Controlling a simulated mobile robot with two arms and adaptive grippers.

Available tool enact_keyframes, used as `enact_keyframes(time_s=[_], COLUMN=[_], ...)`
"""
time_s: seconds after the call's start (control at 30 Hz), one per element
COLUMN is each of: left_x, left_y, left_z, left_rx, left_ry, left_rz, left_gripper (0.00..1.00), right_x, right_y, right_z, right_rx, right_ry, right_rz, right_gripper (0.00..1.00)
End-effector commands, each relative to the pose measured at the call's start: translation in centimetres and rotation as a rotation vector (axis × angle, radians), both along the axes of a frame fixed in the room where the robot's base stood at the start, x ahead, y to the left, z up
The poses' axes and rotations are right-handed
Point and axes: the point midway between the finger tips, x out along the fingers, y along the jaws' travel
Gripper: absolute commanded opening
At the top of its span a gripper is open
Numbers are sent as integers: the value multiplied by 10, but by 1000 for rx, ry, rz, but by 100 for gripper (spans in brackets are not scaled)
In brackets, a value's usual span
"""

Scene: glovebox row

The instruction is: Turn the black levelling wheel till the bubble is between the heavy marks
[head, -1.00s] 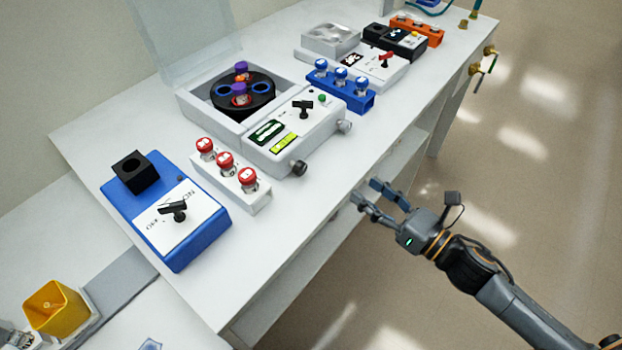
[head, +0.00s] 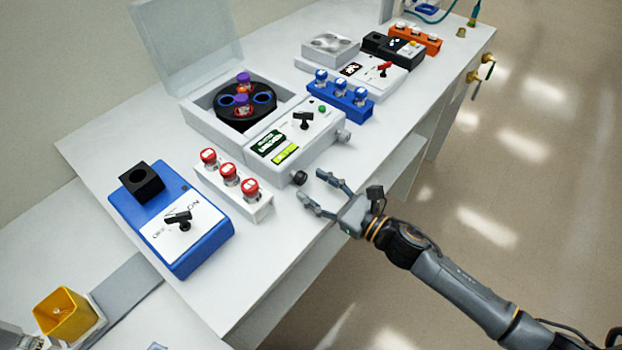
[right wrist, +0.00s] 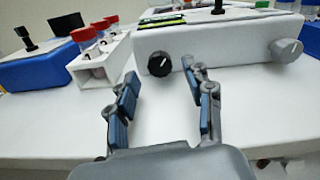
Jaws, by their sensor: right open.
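The black levelling wheel (head: 299,178) is a small knob on the front of the white centrifuge (head: 318,135). It shows clearly in the right wrist view (right wrist: 159,63), with a pale mark on its face. The yellow-green bubble level (head: 285,153) is on the centrifuge's sloped panel; the bubble and its marks are too small to read. My right gripper (head: 311,186) is open and empty, just in front of the wheel. In the right wrist view its fingers (right wrist: 160,88) stand either side of the wheel's line, apparently short of it.
A white rack of red-capped tubes (head: 262,208) stands left of the wheel, near the left finger. A grey knob (head: 343,136) sticks out to the right. A blue device (head: 185,252) stands farther left. The bench front between rack and grey knob is clear.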

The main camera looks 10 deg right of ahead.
Motion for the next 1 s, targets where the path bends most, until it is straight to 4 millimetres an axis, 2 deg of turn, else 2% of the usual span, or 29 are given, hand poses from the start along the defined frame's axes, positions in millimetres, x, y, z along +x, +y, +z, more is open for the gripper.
enact_keyframes(time_s=[0.13, 0.47, 0.5, 0.53, 0.73, 0.77, 1.0], left_x=[0, 0, 0, 0, 0, 0, 0], left_y=[0, 0, 0, 0, 0, 0, 0], left_z=[4, 4, 4, 4, 4, 4, 4], left_rx=[0, 0, 0, 0, 0, 0, 0], left_ry=[0, 1, 1, 1, 1, 1, 1], left_rz=[0, 0, 0, 0, 0, 0, 0], left_gripper=[40, 40, 40, 40, 40, 40, 40], right_x=[10, 13, 12, 12, 12, 12, 12], right_y=[10, 13, 13, 13, 13, 13, 12], right_z=[0, -1, -1, -1, -1, -1, -1], right_rx=[0, 0, 0, 0, 0, 0, 12], right_ry=[1, 1, 1, 1, 1, 1, 13], right_rz=[-1, 0, 0, 0, 0, 0, 0], right_gripper=[52, 52, 50, 44, 3, 0, 0])
